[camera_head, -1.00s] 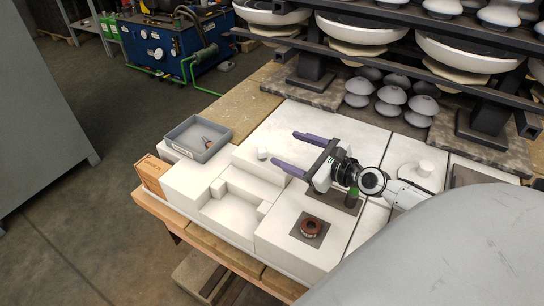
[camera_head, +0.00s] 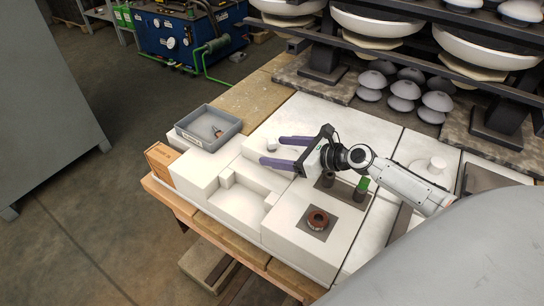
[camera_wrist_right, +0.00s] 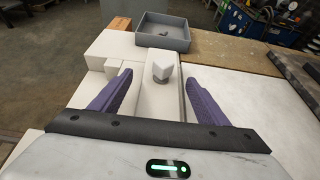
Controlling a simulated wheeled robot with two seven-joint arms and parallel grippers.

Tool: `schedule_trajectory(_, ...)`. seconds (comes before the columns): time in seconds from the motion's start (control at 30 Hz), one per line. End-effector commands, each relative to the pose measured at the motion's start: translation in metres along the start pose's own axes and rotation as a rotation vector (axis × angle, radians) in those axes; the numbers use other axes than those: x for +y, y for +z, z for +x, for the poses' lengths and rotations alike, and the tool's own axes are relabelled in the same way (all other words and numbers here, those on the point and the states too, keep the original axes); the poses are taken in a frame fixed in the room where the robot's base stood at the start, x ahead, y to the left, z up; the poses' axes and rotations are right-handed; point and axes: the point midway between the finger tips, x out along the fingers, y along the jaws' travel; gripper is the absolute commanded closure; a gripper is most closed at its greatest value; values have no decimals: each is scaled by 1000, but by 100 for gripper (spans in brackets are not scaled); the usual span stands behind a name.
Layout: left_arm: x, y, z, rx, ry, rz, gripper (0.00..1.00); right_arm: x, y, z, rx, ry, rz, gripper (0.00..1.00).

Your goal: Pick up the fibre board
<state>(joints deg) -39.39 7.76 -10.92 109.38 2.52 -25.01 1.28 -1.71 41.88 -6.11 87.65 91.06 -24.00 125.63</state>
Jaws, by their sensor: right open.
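I cannot tell for sure which thing is the fibre board. A small pale piece (camera_head: 272,144) stands on the white work surface near my right fingertips; it also shows in the right wrist view (camera_wrist_right: 162,69), ahead of and between the fingers, untouched. My right gripper (camera_head: 272,151) is open and empty, with two purple fingers pointing left; its fingers (camera_wrist_right: 157,85) also show in the right wrist view. A dark square plate (camera_head: 312,234) lies on the front white block, with a brown ring (camera_head: 318,220) on it. My left gripper is out of view.
A grey tray (camera_head: 238,129) with small items stands at the back left, beside an orange-brown box (camera_head: 160,157). Stepped white blocks (camera_head: 240,205) lie in front. A green-topped cylinder (camera_head: 362,186) stands below my right arm. Racks with large insulators (camera_head: 476,48) rise behind.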

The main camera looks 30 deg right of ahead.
Motion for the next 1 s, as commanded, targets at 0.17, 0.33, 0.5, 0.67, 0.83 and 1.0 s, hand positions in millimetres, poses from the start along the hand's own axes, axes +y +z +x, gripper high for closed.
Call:
schedule_trajectory(0.17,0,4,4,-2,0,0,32,-1,-1,24,-2,0,0,31)
schedule_trajectory(0.33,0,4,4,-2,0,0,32,-1,-1,30,0,0,-1,31)
schedule_trajectory(0.5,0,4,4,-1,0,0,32,-1,-1,29,0,0,-1,35)
schedule_trajectory(0.67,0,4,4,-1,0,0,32,-1,-1,29,0,0,-1,62)
schedule_trajectory(0.83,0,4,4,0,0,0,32,-1,0,29,-2,-1,-1,79)
schedule_trajectory(1.0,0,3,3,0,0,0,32,-1,2,28,-2,-1,-2,79)
